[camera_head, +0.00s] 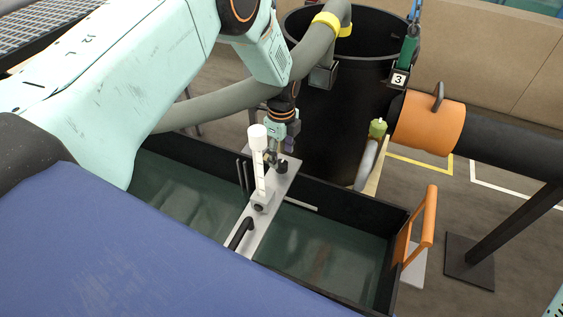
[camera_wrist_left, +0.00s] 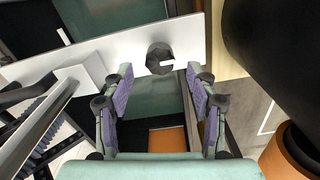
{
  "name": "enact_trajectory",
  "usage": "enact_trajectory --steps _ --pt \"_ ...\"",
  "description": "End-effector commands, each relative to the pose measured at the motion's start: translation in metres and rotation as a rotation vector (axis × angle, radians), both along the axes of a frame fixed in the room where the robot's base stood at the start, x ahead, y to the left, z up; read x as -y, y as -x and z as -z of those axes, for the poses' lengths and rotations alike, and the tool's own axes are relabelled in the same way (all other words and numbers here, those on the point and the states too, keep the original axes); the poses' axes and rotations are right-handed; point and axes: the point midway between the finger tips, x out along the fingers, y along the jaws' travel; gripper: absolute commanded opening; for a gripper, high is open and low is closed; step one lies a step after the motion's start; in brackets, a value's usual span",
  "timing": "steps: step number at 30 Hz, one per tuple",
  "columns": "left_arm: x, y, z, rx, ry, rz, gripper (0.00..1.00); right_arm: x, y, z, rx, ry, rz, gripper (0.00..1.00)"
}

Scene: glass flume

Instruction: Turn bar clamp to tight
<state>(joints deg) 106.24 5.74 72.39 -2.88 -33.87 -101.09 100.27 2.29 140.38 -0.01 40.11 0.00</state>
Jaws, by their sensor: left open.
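The bar clamp shows as a dark, many-sided knob (camera_wrist_left: 160,59) with a white mark, set on a pale crossbar (camera_wrist_left: 115,50) in the left wrist view. In the head view the dark knob (camera_head: 281,166) is at the far end of the pale crossbar (camera_head: 248,231) that spans the flume. My left gripper (camera_head: 287,145) is above and close to the knob. In the left wrist view my left gripper (camera_wrist_left: 164,84) is open, with its purple-padded fingers spread and nothing between them. The knob appears just beyond the fingertips, apart from them. My right gripper is not seen.
A white upright gauge (camera_head: 259,165) stands on the crossbar beside the knob. A large black barrel (camera_head: 337,120) is close behind my left gripper, with a grey hose (camera_head: 215,105) passing nearby. An orange handle (camera_head: 429,218) stands at the flume's right end.

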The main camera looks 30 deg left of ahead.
Motion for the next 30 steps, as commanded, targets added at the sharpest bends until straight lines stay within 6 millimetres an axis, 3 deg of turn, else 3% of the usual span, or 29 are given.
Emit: enact_trajectory --steps 7,18,30 --pt "0.000 0.000 0.031 0.001 0.000 0.000 0.58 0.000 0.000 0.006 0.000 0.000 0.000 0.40" --pt "0.000 0.000 0.035 0.002 0.000 0.000 0.58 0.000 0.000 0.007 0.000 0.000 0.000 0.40" --pt "0.000 0.000 0.035 0.001 0.000 0.000 0.24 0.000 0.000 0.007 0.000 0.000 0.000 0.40"
